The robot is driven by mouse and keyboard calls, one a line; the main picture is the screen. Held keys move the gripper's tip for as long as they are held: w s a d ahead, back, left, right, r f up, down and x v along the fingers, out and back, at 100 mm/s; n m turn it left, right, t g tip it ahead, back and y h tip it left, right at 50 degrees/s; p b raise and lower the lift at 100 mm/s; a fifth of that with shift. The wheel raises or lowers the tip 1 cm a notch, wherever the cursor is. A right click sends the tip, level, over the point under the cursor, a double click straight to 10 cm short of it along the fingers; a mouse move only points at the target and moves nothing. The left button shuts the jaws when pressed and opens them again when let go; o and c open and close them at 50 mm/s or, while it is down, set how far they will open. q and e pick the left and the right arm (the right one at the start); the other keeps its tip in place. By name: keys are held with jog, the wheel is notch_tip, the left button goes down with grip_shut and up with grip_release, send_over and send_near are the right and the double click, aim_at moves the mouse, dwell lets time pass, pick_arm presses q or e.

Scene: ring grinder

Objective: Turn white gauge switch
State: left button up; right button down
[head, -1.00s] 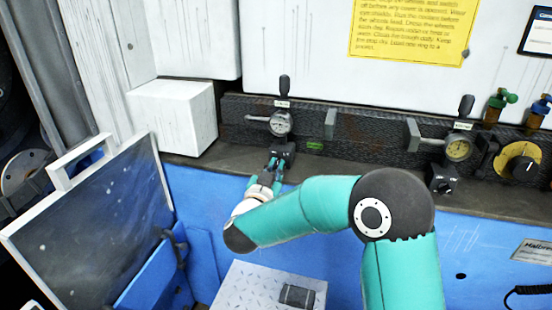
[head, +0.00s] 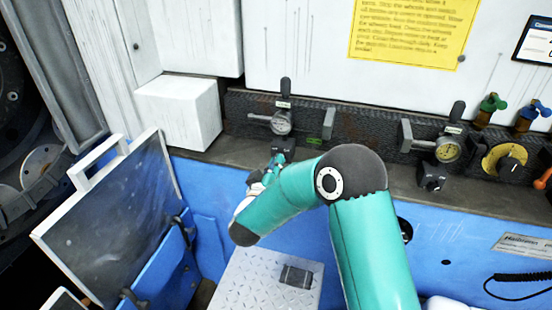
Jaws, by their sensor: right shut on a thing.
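The white-faced gauge (head: 281,123) is on the dark rail at the back, with a black lever above it. Its switch (head: 284,143) is a small black box just below the gauge. My right gripper (head: 278,157) is at the front of this switch and shut on it. The fingers are small in the picture, and my right forearm and wrist partly hide them. They also cover the switch's knob, so I cannot tell its angle. My left gripper is out of view.
A yellowish gauge (head: 447,151) with its own black switch (head: 431,178) is to the right. Farther right are a yellow dial (head: 504,158) and green and blue valves. A white box (head: 180,112) and a tilted framed panel (head: 112,215) stand left. A metal plate (head: 262,285) lies below.

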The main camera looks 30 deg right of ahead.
jog(key=shift+a+f+n+p, duration=0.1)
jog(key=shift+n+p, duration=0.2)
jog(key=shift+n, duration=0.3)
jog(key=c, duration=1.5)
grip_release()
jog(key=shift+w, duration=0.1)
jog(key=v, duration=1.2)
